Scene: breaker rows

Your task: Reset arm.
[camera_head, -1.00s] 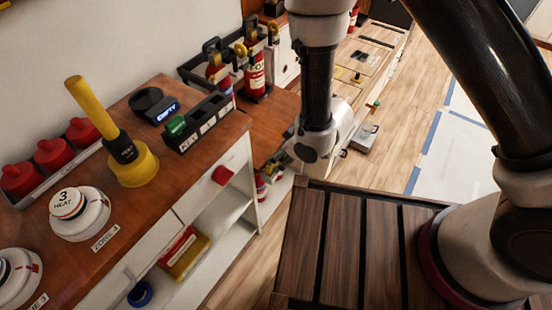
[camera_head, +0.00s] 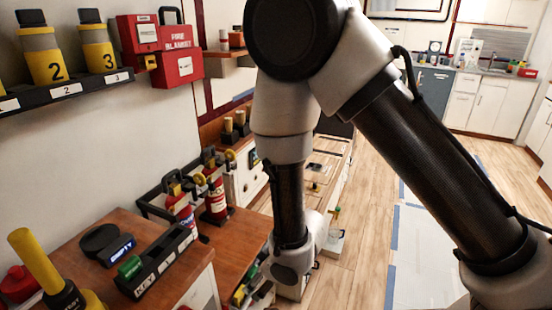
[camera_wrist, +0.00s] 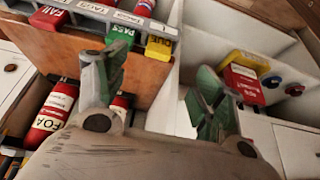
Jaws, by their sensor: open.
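My arm (camera_head: 290,190) hangs down through the middle of the head view, with its elbow high and its wrist low beside the wooden counter. My gripper (camera_wrist: 162,72) shows in the wrist view with its two green fingers spread apart. Nothing is between the fingers. Below and beyond them are a brown wooden panel and a white shelf unit. A rack with coloured tags (camera_wrist: 120,32) lies past the left finger. I cannot make out the fingers clearly in the head view.
Red extinguishers (camera_head: 215,192) stand on the counter (camera_head: 243,233) left of my arm. A key box (camera_head: 155,262) is nearer. A fire blanket box (camera_head: 180,62) hangs on the wall. In the wrist view, a red extinguisher (camera_wrist: 50,115) lies at left.

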